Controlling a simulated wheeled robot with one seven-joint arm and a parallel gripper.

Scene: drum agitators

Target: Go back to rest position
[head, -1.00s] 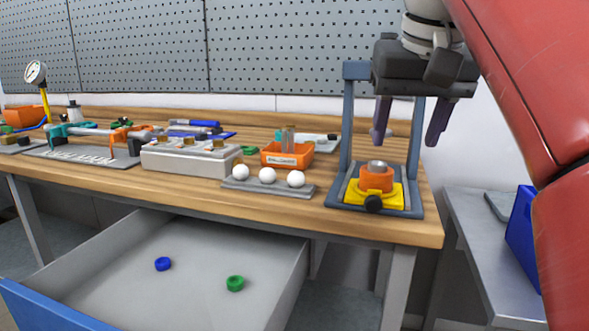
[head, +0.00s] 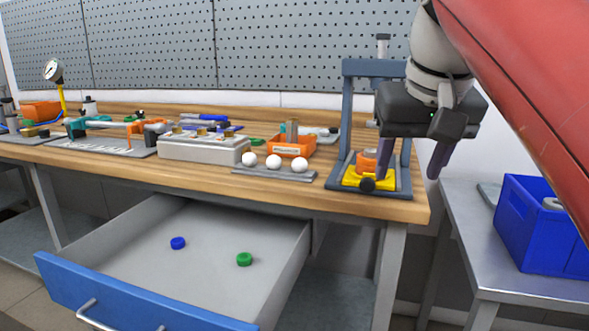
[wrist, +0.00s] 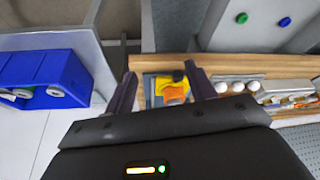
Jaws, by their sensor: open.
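My gripper (head: 411,160) is open and empty, with its two dark fingers pointing down in front of the right end of the workbench (head: 330,205). It hangs in front of the blue-grey press frame (head: 347,115), which holds an orange and yellow fixture (head: 354,180) with a black knob. One finger partly hides the orange part in the head view. In the wrist view my gripper (wrist: 165,85) has its fingers spread apart, with the orange part (wrist: 174,97) showing between them.
An open drawer (head: 140,235) with a blue cap (head: 178,243) and a green cap (head: 244,259) juts out below the bench. A blue crate (head: 545,235) stands on a metal side table (head: 465,215) at the right. White balls (head: 273,162) sit on a rack near the bench edge.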

